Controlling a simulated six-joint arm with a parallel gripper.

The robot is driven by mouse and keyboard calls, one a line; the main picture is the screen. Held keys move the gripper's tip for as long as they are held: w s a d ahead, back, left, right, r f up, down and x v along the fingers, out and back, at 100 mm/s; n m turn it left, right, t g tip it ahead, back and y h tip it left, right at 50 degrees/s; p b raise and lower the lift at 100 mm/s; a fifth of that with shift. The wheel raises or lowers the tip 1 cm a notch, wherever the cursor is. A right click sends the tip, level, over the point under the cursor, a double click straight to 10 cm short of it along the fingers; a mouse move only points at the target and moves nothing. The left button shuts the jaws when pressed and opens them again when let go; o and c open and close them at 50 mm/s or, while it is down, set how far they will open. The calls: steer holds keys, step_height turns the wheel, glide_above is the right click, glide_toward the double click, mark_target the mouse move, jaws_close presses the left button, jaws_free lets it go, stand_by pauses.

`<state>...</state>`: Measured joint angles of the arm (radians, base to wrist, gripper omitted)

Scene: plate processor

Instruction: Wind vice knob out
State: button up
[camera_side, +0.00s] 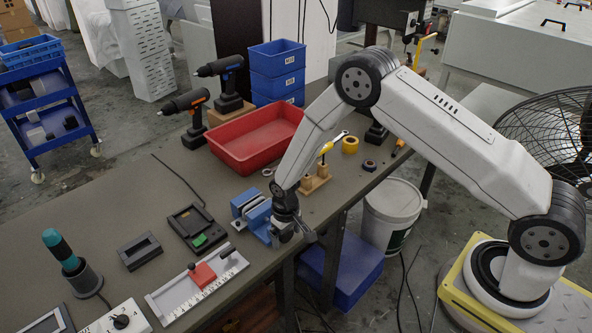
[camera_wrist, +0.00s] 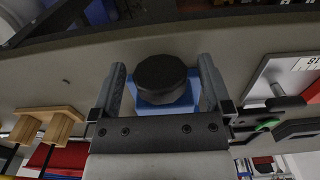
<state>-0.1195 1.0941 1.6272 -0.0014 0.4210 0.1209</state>
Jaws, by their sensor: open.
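The blue vice (camera_side: 248,207) sits near the front edge of the bench in the side view. Its round black knob (camera_wrist: 162,80) shows in the wrist view, with the blue vice body (camera_wrist: 188,103) behind it. My gripper (camera_side: 293,232) is at the knob end of the vice, by the bench edge. In the wrist view my gripper (camera_wrist: 162,66) is open, with one finger on each side of the knob. A narrow gap shows between the knob and each finger. In the side view the gripper hides the knob.
A red tray (camera_side: 232,158) and a wooden stand (camera_side: 315,180) lie behind the vice. A measuring rail with a red block (camera_side: 202,275) and a black charger-like unit (camera_side: 192,222) are to its left. A white bucket (camera_side: 392,205) stands on the floor to the right.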

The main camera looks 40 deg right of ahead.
steer(key=c, duration=1.2)
steer(key=shift+a+h, duration=0.15)
steer(key=shift+h, duration=1.15)
steer(key=shift+f, duration=0.1)
steer(key=shift+h, duration=1)
